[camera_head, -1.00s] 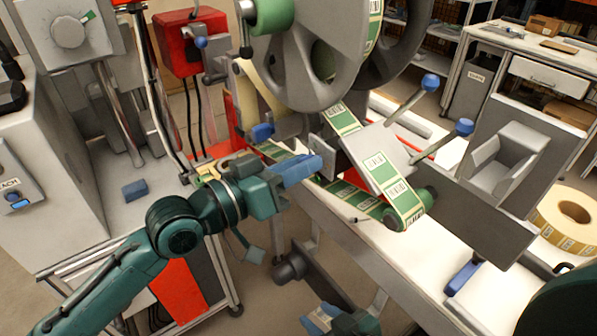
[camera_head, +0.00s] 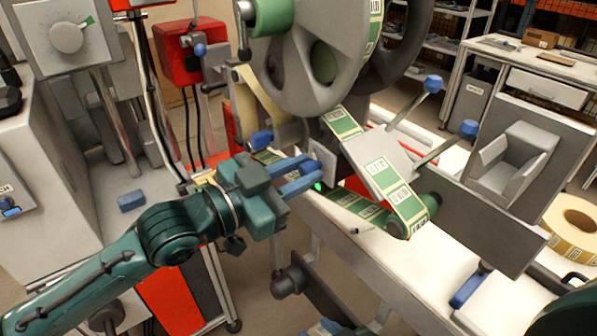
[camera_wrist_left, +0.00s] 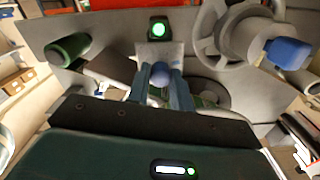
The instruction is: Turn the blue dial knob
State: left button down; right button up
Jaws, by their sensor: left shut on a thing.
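My left gripper (camera_head: 318,172) reaches in from the left to a grey plate on the machine, below the large grey reel (camera_head: 320,65). In the left wrist view a round blue knob (camera_wrist_left: 160,72) sits between its two blue fingers, and the gripper (camera_wrist_left: 160,80) is shut on it. The fingers hide most of this knob in the head view. A green light (camera_wrist_left: 158,30) glows just beyond it. My right gripper (camera_head: 322,328) shows only as a sliver at the bottom edge; its jaws cannot be made out.
Green label tape (camera_head: 385,178) runs over a tilted plate right of the left gripper. Two blue-knobbed levers (camera_head: 431,84) stick up behind it. A grey box (camera_head: 140,210) with a blue block stands left. A tape roll (camera_head: 575,225) lies at the right.

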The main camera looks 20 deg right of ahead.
dwell(0.5)
pick_arm(q)
jog(key=c, duration=1.2)
grip_release()
jog(key=shift+c, duration=0.2)
jog(key=shift+a, duration=0.1)
jog(key=b+v, duration=0.1)
jog(key=v, duration=1.2)
